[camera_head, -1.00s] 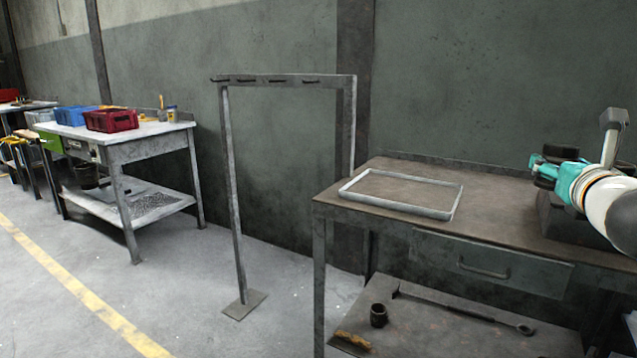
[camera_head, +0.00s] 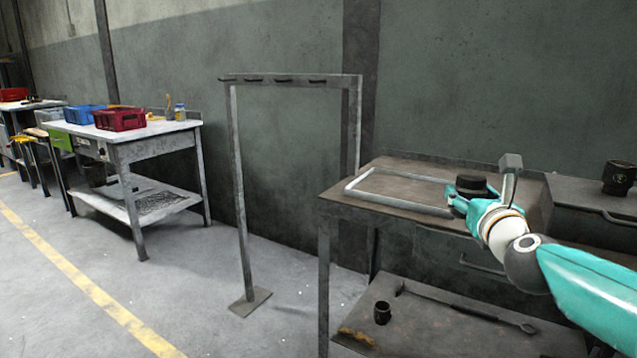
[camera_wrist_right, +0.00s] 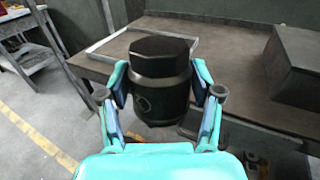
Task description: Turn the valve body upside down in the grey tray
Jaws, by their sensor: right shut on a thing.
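The valve body is a dark, squat cylinder with a faceted top (camera_head: 471,185). My right gripper (camera_head: 462,200) is shut on it. In the right wrist view the valve body (camera_wrist_right: 160,82) sits between both teal fingers (camera_wrist_right: 160,95), its flat dark face up, apparently held above the bench's front edge. The grey tray (camera_head: 405,204) is a shallow rectangular frame on the bench, just left of and behind the held valve body in the head view. Its right end is partly hidden by my gripper. In the wrist view the tray (camera_wrist_right: 112,38) lies beyond the valve body. My left gripper is not in view.
A second dark cylindrical part (camera_head: 618,177) stands on a dark block (camera_head: 578,195) at the bench's right. The brown bench top (camera_head: 410,163) is otherwise mostly clear. A metal rack (camera_head: 238,190) stands left of the bench.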

